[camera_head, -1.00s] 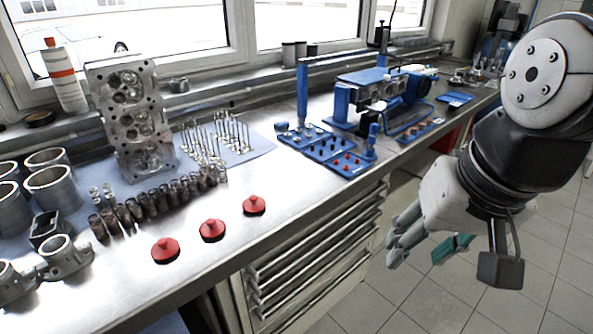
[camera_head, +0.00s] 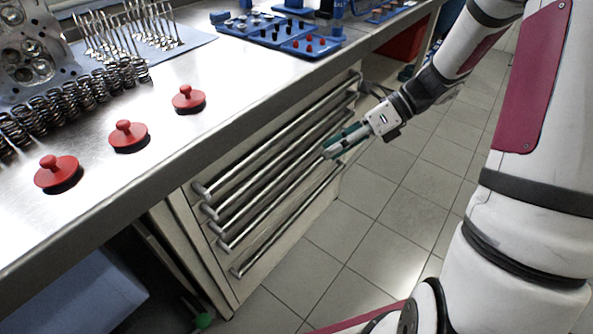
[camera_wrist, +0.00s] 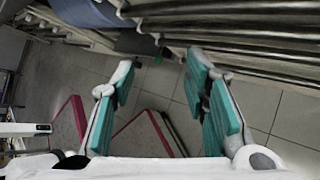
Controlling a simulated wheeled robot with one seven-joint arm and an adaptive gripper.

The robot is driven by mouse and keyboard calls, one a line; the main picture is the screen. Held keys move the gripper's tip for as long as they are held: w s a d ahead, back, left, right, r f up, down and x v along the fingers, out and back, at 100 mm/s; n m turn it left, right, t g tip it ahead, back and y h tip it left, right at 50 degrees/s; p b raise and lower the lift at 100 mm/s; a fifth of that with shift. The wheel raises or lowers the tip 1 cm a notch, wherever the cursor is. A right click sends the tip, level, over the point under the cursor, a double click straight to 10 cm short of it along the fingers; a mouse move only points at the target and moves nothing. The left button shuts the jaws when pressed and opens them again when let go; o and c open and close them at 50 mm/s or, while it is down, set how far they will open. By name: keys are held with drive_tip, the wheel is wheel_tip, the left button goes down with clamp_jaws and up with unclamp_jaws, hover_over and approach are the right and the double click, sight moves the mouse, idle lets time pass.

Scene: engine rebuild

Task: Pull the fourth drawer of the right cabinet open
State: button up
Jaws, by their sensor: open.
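The cabinet (camera_head: 178,232) under the bench has a stack of drawers with long metal bar handles. A lower handle, which looks like the fourth drawer's (camera_head: 272,203), runs diagonally above the lowest bar. All drawers look closed. My gripper (camera_head: 332,150), with teal finger pads, is in front of the right end of the handles and covers part of them. In the wrist view my gripper (camera_wrist: 160,72) is open and empty, its two fingers well apart. Several bar handles (camera_wrist: 235,30) cross the top of that view beyond the fingers. I cannot tell whether a finger touches a bar.
The bench top (camera_head: 235,90) overhangs the drawers. Red knobbed parts (camera_head: 128,136), springs (camera_head: 75,95) and a blue tray (camera_head: 312,45) stand on it. A blue box (camera_head: 85,300) sits under the bench at left. The tiled floor (camera_head: 345,235) before the drawers is clear.

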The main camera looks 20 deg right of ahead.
drive_tip(key=w+d+f+m+t+y+b, duration=0.1)
drive_tip(key=w+d+f+m+t+b, duration=0.1)
drive_tip(key=w+f+m, duration=0.3)
drive_tip(key=d+f+m+t+y+b, duration=0.1)
drive_tip(key=d+f+m+b, duration=0.2)
drive_tip(key=f, duration=0.5)
drive_tip(key=m+t+y+b, duration=0.1)
drive_tip(key=m+t+b, duration=0.3)
drive_tip(key=m, duration=0.4)
approach(304, 179)
drive_tip(key=b+x, duration=0.4)
drive_tip(key=x, duration=0.6)
clamp_jaws()
